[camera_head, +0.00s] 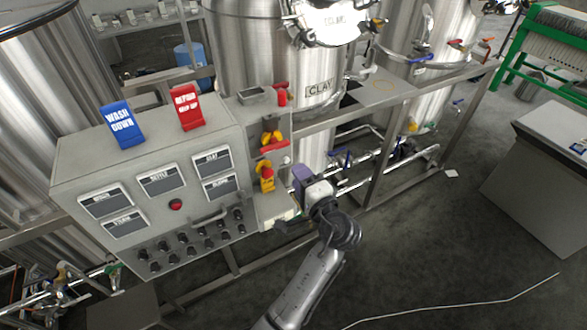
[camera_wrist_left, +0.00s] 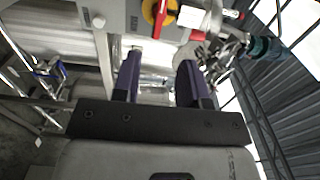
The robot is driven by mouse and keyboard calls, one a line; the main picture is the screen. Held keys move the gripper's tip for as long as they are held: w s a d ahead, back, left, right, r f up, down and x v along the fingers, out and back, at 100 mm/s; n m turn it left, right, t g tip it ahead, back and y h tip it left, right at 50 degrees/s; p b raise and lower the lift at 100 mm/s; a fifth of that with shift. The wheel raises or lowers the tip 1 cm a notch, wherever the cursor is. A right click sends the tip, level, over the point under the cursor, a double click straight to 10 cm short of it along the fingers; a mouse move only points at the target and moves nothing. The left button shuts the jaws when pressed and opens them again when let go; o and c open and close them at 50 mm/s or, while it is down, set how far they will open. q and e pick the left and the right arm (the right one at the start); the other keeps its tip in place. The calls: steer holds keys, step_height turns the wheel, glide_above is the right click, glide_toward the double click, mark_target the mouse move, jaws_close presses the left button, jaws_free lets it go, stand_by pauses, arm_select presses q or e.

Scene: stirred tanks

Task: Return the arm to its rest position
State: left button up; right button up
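My left arm (camera_head: 305,285) reaches up from the bottom of the head view, with its grey wrist bent at the middle. My left gripper (camera_head: 301,184) is beside the right side of the control cabinet, close to the lower yellow and red rotary switch (camera_head: 266,176). In the left wrist view, the two purple fingers of the left gripper (camera_wrist_left: 158,72) stand apart with nothing held between them. A yellow and red rotary switch (camera_wrist_left: 157,12) shows beyond the fingertips, apart from them. My right gripper is in neither view.
The grey control cabinet (camera_head: 75,165) carries a blue sign (camera_head: 122,125), a red sign (camera_head: 187,107) and several knobs. A steel tank labelled CLAY (camera_head: 250,60), pipes and frame rails stand behind. A grey bench (camera_head: 545,190) is at right. Open floor (camera_head: 430,245) lies right of my arm.

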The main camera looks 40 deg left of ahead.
arm_select(q)
steer(key=shift+s+d, duration=0.2)
steer(key=shift+d, duration=0.2)
stand_by(0.3)
